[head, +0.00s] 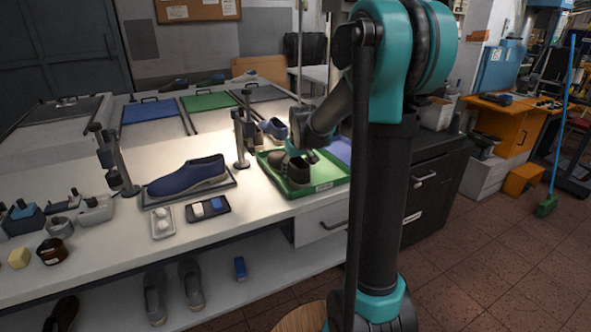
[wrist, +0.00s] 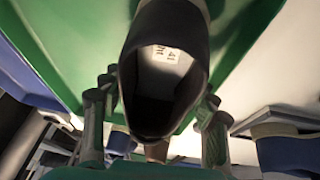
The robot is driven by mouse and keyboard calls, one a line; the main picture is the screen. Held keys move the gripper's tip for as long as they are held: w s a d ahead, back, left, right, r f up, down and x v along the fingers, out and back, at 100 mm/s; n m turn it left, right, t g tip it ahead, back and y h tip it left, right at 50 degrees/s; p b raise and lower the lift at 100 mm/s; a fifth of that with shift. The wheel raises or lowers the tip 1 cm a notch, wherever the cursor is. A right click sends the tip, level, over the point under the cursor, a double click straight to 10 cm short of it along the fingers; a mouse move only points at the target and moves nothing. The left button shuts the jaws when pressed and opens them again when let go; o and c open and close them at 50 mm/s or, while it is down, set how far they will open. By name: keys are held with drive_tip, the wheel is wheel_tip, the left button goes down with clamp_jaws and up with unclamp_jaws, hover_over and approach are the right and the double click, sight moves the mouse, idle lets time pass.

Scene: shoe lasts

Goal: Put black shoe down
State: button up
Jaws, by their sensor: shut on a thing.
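The black shoe (head: 291,168) is at the green tray (head: 324,181) on the right part of the bench in the head view. My gripper (head: 298,154) is at the shoe from above and is shut on it. In the wrist view the shoe (wrist: 126,72) fills the middle, with its dark opening and a white label inside facing the camera. The fingers of my gripper (wrist: 157,98) lie on both sides of the shoe. The green tray (wrist: 75,40) shows behind it. I cannot tell whether the sole touches the tray.
A blue shoe (head: 187,176) on a dark plate stands to the left, near a dark post (head: 240,140). A small dark tray (head: 208,209) and a white tray (head: 163,222) lie in front. Another blue shoe (head: 274,128) sits behind the green tray.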

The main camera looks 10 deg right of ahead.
drive_tip(key=shift+f, duration=0.1)
drive_tip(key=o, duration=1.5)
drive_tip(key=v, duration=1.2)
drive_tip(key=s+d+f+m, duration=0.1)
drive_tip(key=s+f, duration=0.5)
drive_tip(key=s, duration=0.2)
drive_tip(key=s+d+f+m, duration=0.1)
drive_tip(key=s+f, duration=0.6)
drive_tip(key=s, duration=0.2)
drive_tip(key=s+d+f, duration=0.1)
drive_tip(key=s+f, duration=0.5)
drive_tip(key=s, duration=0.2)
drive_tip(key=shift+s+d+f+m, duration=0.3)
drive_tip(key=shift+s+d+m, duration=0.05)
drive_tip(key=shift+s+m, duration=0.05)
